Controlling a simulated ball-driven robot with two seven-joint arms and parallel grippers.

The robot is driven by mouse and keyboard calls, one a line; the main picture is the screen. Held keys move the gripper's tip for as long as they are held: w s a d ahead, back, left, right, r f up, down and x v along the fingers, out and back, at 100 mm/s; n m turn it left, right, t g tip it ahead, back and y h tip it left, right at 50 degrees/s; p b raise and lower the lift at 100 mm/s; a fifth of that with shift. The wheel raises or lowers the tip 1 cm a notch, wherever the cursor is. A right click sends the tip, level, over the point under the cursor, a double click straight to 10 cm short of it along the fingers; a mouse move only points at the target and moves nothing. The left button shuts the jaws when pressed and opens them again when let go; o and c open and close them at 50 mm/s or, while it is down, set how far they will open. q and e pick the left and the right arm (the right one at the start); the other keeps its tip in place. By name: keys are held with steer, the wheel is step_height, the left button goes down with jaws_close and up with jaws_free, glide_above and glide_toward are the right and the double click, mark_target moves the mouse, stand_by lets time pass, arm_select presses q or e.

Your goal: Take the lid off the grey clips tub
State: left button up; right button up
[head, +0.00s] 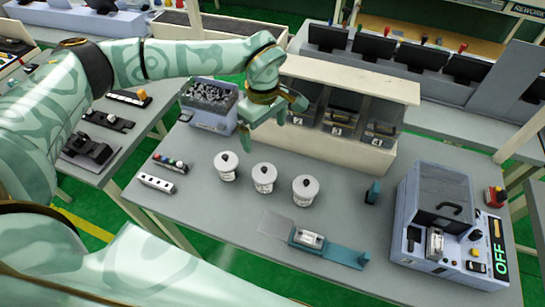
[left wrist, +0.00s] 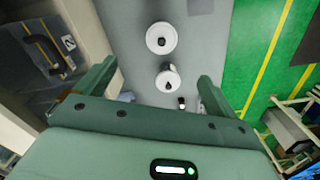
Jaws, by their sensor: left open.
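Three round tubs with pale lids and dark knobs stand in a row on the grey table: a left tub (head: 226,166), a middle tub (head: 264,178) and a right tub (head: 305,190). All three lids are on. I cannot tell which one is the grey clips tub. In the left wrist view two of the lids show, an upper one (left wrist: 155,45) and a lower one (left wrist: 162,86). My left gripper (head: 272,108) is open and empty, above the table behind the tubs; its fingers (left wrist: 157,72) are apart and clear of the lids. My right gripper is not in view.
A bin of metal parts (head: 210,120) and a cream rack with numbered compartments (head: 345,148) stand behind the tubs. A teal fixture (head: 340,254) lies in front. A blue-grey machine (head: 407,215) marked OFF stands at right. Table between is free.

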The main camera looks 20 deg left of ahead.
arm_select(q)
glide_toward(266, 169)
steer(key=shift+w+a, duration=0.2)
steer(key=shift+w, duration=0.05)
step_height(266, 169, down, 4)
steer(key=shift+w+f, duration=0.15)
steer(key=shift+f, duration=0.25)
steer(key=f, duration=0.3)
steer(key=s+f, duration=0.1)
steer(key=shift+d+f, duration=0.25)
steer(key=shift+f, duration=0.05)
steer(key=shift+w+f, duration=0.1)
steer(key=shift+f, duration=0.2)
steer(key=c, duration=1)
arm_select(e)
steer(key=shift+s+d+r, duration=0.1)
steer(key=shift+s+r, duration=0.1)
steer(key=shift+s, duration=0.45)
